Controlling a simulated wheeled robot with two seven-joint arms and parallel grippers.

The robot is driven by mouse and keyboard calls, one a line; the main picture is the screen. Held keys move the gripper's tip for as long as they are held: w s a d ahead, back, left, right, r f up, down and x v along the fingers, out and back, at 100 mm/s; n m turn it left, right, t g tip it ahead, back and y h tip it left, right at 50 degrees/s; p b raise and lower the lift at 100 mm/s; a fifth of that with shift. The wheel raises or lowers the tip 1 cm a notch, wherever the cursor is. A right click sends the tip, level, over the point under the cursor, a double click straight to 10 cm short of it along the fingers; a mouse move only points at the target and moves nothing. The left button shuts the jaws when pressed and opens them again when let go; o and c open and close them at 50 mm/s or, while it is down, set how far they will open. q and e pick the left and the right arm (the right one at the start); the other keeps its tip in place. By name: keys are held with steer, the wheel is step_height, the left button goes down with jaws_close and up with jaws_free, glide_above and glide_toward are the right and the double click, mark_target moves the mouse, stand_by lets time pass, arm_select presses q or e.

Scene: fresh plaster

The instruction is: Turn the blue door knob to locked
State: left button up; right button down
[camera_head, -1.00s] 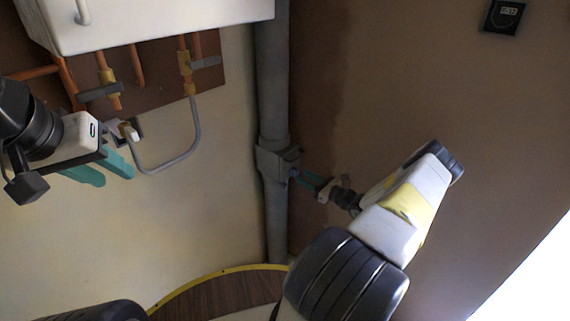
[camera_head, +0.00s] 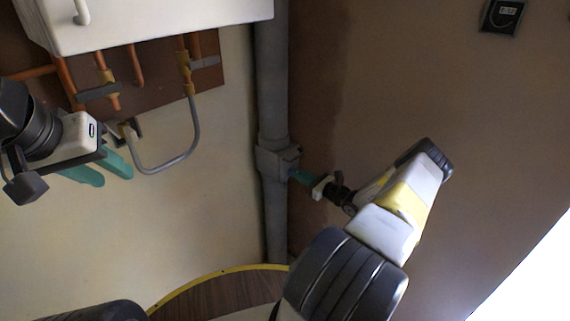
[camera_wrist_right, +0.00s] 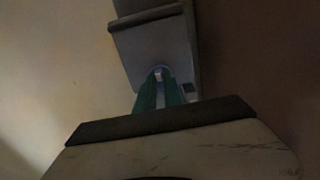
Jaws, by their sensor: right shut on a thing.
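A grey box (camera_head: 270,158) sits on the grey vertical pipe in the corner. The blue door knob is on the box's right side, almost wholly hidden by my right gripper (camera_head: 299,176). My right gripper's teal fingers reach the box from the right and are shut on the knob. In the right wrist view the fingers (camera_wrist_right: 159,78) lie close together against the grey box (camera_wrist_right: 155,50), with a small pale piece between their tips. The knob's angle cannot be read. My left gripper (camera_head: 108,172) is at the left, its teal fingers apart and empty, far from the knob.
A white boiler-like cabinet (camera_head: 160,15) hangs at the top left, with copper pipes and a curved grey hose (camera_head: 170,165) below it, close to my left gripper. A yellow-edged round wooden surface (camera_head: 225,293) is below. A black wall plate (camera_head: 502,16) is at the top right.

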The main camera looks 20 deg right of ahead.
steer(key=shift+m, duration=0.3)
steer(key=shift+d+f+m, duration=0.1)
steer(key=shift+m, duration=4.2)
steer(key=shift+d+f+m, duration=0.1)
steer(key=shift+m, duration=4.2)
steer(key=c, duration=1.5)
jaws_free()
steer(key=shift+o, duration=0.2)
